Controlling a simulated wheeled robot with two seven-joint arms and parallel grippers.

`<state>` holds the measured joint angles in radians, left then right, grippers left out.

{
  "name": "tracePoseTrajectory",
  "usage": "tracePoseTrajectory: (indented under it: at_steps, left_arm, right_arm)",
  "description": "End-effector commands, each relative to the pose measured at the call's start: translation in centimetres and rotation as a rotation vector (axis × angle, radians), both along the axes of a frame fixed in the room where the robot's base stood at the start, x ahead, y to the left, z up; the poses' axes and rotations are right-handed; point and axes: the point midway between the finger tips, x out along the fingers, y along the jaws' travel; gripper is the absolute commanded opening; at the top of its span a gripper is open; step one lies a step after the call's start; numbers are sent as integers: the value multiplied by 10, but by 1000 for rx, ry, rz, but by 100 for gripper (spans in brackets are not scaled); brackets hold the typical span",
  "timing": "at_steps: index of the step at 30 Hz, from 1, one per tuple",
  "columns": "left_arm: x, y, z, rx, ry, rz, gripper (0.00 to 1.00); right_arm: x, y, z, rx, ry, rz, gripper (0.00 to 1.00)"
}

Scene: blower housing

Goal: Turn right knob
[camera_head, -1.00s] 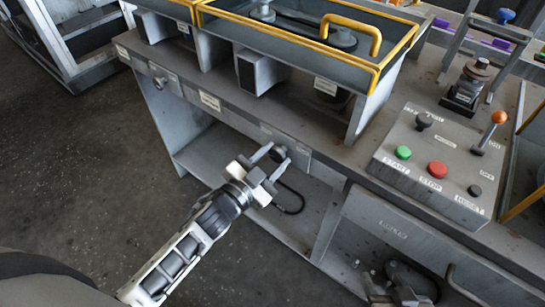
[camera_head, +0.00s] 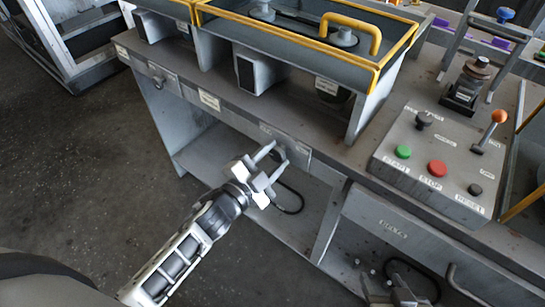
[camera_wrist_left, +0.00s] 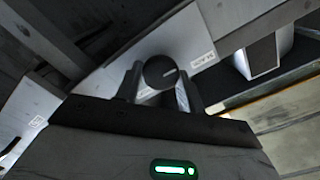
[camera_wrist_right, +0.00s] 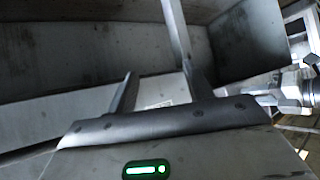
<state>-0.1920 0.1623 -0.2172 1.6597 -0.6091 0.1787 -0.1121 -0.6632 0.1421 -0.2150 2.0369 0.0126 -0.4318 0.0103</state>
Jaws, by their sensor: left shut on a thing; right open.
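A dark round knob (camera_head: 279,153) sits on the front rail of the grey bench. My left gripper (camera_head: 271,163) has its two fingers around the knob, one on each side.
A control box (camera_head: 430,165) with green and red buttons and an orange-tipped lever (camera_head: 490,130) stands on the bench. A yellow-framed tray (camera_head: 300,35) is above the knob. An open shelf (camera_head: 235,165) lies below it. The floor at left is clear.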

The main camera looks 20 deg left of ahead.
Motion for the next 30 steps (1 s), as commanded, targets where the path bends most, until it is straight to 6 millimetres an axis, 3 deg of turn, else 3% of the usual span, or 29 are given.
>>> tracePoseTrajectory:
  at_steps: [4, 5, 6, 7, 19, 23, 30]
  left_arm:
    - [-1, 0, -1, 0, 2, 1, 16]
    - [-1, 0, -1, 0, 2, 1, 44]
    - [-1, 0, -1, -1, 3, 1, 55]
    - [0, 0, -1, -1, 3, 1, 60]
    - [-8, 3, -2, -1, 3, 0, 60]
    - [-29, 10, -2, 0, 5, 0, 60]
    - [-85, 30, -3, -1, 7, 1, 60]
  right_arm:
    - [-1, -1, 0, -4, 1, 3, 52]
    - [-1, -1, 0, -5, 1, 4, 52]
    - [-1, -1, 0, -5, 1, 4, 52]
    - [-1, -1, 0, -5, 1, 5, 52]
    - [0, -2, -1, -7, -1, 6, 52]
    - [0, -2, -2, -7, -1, 6, 52]
    - [1, -1, -7, -5, -2, 6, 52]
